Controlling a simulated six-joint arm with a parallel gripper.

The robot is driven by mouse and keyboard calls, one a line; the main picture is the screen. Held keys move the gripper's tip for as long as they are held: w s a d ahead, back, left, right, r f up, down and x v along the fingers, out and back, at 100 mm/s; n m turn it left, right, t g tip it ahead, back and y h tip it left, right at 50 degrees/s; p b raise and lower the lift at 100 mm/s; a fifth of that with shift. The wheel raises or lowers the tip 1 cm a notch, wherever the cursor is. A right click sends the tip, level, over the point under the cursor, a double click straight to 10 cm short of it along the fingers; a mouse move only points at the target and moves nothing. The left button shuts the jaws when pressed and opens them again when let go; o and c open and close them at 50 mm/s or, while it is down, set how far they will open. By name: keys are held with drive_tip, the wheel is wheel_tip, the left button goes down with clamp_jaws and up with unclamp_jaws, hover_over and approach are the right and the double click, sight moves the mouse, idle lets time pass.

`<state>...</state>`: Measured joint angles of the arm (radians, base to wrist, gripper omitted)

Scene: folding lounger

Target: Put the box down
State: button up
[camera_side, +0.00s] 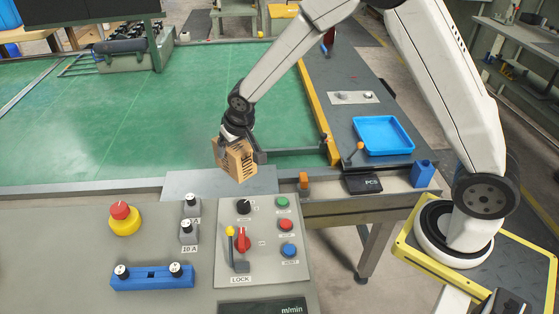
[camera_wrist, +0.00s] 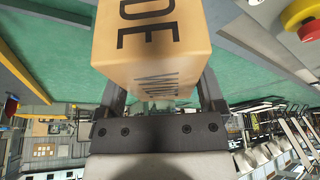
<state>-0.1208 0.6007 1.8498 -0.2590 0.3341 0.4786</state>
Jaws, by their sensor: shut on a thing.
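The box (camera_side: 238,162) is a tan cardboard carton with dark printed letters. My gripper (camera_side: 234,146) is shut on the box, which hangs slightly tilted beneath it. In the side view the box appears over the front edge of the green surface, by a grey plate; whether it touches anything below I cannot tell. In the wrist view the box (camera_wrist: 152,50) fills the top middle, between the two fingers of my gripper (camera_wrist: 160,95).
A control panel (camera_side: 70,240) with knobs and a red emergency button (camera_side: 124,217) stands in front. The green surface (camera_side: 100,140) is largely clear. A blue tray (camera_side: 383,136), a black PCS box (camera_side: 363,184) and a blue cup (camera_side: 423,173) are at right.

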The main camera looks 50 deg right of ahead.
drive_tip(key=shift+s+a+r+n, duration=0.2)
drive_tip(key=shift+a+n, duration=0.15)
drive_tip(key=shift+a, duration=0.25)
drive_tip(key=shift+s+a+r+n, duration=0.15)
drive_tip(key=shift+a+n, duration=0.2)
drive_tip(key=shift+a, duration=0.25)
drive_tip(key=shift+w, duration=0.15)
drive_tip(key=w+a+f, duration=0.1)
drive_tip(key=w+f, duration=0.3)
drive_tip(key=w, duration=0.5)
hover_over(201, 186)
drive_tip(key=shift+s+f, duration=0.1)
drive_tip(key=shift+f, duration=2.65)
drive_tip(key=shift+w+f, duration=0.2)
drive_tip(key=shift+f, duration=1.5)
drive_tip(key=shift+f, duration=0.15)
